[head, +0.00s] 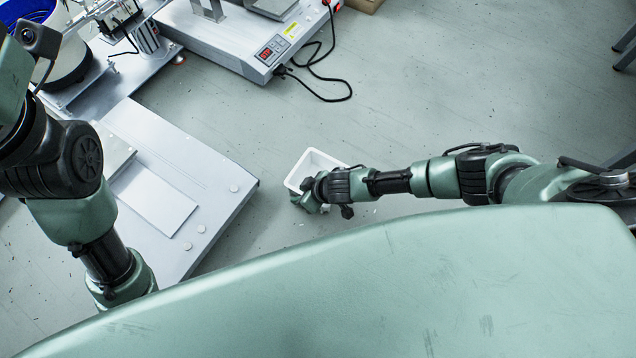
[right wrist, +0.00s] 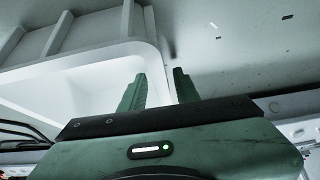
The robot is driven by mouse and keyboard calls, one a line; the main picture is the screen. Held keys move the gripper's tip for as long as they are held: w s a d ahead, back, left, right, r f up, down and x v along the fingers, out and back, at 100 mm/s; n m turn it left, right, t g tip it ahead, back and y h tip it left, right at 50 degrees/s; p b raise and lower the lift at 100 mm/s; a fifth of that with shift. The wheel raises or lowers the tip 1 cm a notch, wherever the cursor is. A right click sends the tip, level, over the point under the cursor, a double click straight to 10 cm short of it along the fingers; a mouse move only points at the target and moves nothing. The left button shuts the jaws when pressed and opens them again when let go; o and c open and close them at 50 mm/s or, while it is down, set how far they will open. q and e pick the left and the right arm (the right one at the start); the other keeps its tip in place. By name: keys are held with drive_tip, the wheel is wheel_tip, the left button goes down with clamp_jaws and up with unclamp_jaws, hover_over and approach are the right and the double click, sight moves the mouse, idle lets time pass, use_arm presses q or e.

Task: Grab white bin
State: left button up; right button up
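My right gripper (head: 308,203) is at the bin's near edge. In the right wrist view its two green fingers (right wrist: 158,88) are apart, with the bin's side wall running between them. I cannot tell whether either finger touches the wall. My left arm shows at the left of the head view, but I cannot make out its gripper.
A flat grey metal platform (head: 205,165) stands left of the bin. A machine with a red display (head: 275,50) stands at the top, with a black cable (head: 335,85) lying beside it. A blue-rimmed white container (head: 50,60) is at the upper left. The surface right of the bin is mostly clear.

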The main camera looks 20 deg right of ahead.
clamp_jaws()
drive_tip(key=shift+s, duration=0.1)
idle(1.2)
